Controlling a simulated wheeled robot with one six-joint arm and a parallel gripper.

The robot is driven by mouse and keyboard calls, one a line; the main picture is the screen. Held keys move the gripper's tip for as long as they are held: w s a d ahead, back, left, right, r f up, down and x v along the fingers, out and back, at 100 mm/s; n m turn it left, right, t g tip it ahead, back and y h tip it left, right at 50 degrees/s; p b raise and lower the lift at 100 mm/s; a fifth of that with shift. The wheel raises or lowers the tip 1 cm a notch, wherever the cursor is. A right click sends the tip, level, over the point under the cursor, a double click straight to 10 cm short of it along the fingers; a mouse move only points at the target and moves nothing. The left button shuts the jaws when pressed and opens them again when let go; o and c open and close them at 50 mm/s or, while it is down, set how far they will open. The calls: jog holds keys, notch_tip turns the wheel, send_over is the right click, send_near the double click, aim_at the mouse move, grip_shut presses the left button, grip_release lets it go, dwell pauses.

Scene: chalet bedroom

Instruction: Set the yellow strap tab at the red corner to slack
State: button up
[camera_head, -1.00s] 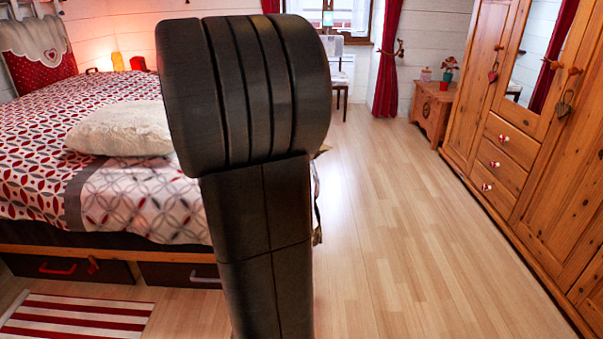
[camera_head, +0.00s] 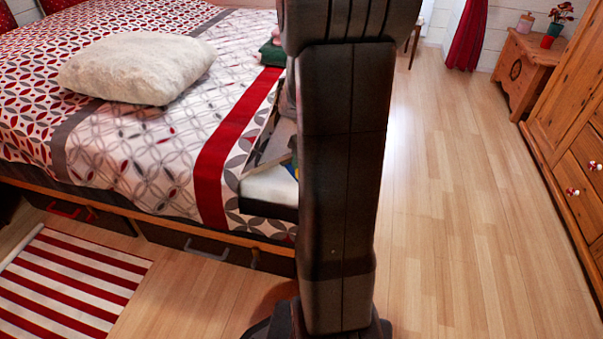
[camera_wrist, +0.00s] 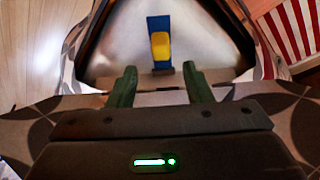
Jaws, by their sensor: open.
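In the wrist view, a yellow tab (camera_wrist: 160,46) sits on a blue strip (camera_wrist: 158,25) that lies on a pale grey-white surface (camera_wrist: 120,40) inside a dark-edged case. My gripper (camera_wrist: 158,80) is open and empty, its two greenish fingers on either side of the strip's near end and short of the tab. In the head view, part of the dark-edged case (camera_head: 268,188) lies on the bed's corner; my arm hides the rest of it and my gripper. I cannot make out a red corner on the case or which setting the tab marks.
The bed (camera_head: 90,155) carries a cream pillow (camera_head: 137,68) and a red band (camera_head: 225,160). A striped rug (camera_head: 65,280) lies at lower left. Wooden floor (camera_head: 450,200) is clear to the right, up to the wooden wardrobe (camera_head: 575,130) and small chest (camera_head: 530,70).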

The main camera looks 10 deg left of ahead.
jog(key=b+x, duration=0.2)
jog(key=x, duration=0.5)
grip_shut()
